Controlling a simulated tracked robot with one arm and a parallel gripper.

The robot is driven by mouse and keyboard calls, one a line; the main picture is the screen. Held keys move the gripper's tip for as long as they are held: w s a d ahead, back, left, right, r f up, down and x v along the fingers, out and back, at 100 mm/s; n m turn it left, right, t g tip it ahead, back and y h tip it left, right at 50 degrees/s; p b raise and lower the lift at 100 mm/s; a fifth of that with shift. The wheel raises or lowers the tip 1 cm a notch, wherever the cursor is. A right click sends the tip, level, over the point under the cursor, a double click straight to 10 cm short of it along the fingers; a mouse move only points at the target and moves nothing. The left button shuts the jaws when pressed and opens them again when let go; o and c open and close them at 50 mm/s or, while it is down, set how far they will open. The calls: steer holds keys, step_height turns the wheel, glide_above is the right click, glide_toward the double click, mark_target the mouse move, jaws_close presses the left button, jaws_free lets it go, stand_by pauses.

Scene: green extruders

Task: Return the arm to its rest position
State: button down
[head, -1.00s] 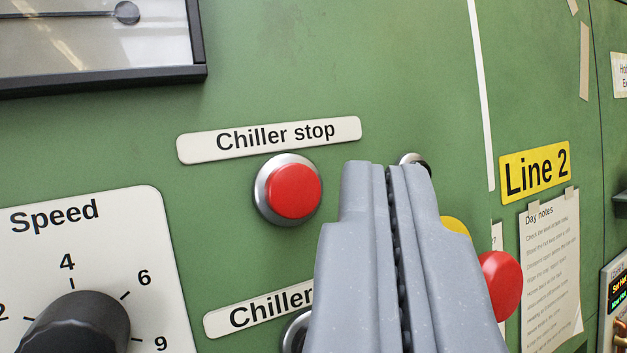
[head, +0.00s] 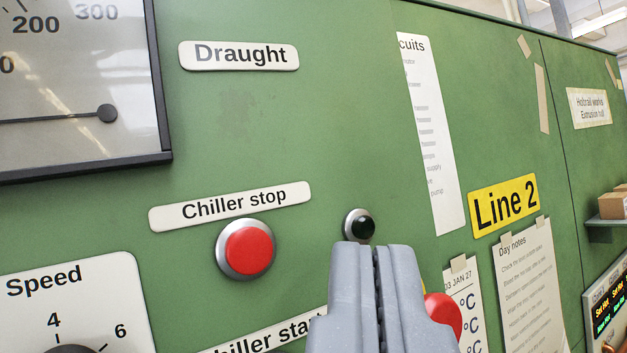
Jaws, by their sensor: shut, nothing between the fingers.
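My gripper (head: 377,250) is shut and empty at the bottom middle of the head view, its two grey fingers pressed together. It is in front of the green panel (head: 330,110). Its tips show just below a dark round lamp (head: 360,225) with a metal rim. The red "Chiller stop" button (head: 249,250) is to the left of the fingers, under its label (head: 231,207). The fingers partly cover the "Chiller start" label (head: 268,335). I cannot tell how far the fingers are from the panel.
A red knob (head: 444,313) shows just right of the fingers. A "Speed" dial plate (head: 85,290) is at lower left and a framed gauge (head: 75,80) at upper left. Paper notes (head: 530,290) and a yellow "Line 2" sign (head: 504,205) are at right, with a shelf holding boxes (head: 613,206) beyond.

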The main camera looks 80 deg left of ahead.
steer(key=w+d+f+m+t+h+b, duration=0.1)
steer(key=d+f+m+t+h+b, duration=0.25)
steer(key=d, duration=0.25)
steer(key=w+d+f+m+t+h+b, duration=0.1)
steer(key=d+f+m+t+h+b, duration=0.2)
steer(key=d, duration=0.4)
steer(key=s+d+f+m+h+b, duration=0.1)
steer(key=s+d+f+h+b, duration=0.4)
steer(key=d+f, duration=0.5)
steer(key=s+d+f+m+g+h+b, duration=0.1)
steer(key=s+d+f+h+b, duration=0.3)
steer(key=s+d+f+h, duration=0.5)
step_height(320, 180, down, 6)
steer(key=s+d+m, duration=0.1)
steer(key=s, duration=0.1)
steer(key=shift+s+d+f+b, duration=0.25)
steer(key=shift+s+d+b, duration=0.1)
steer(key=shift+b, duration=0.05)
steer(key=shift+h, duration=0.25)
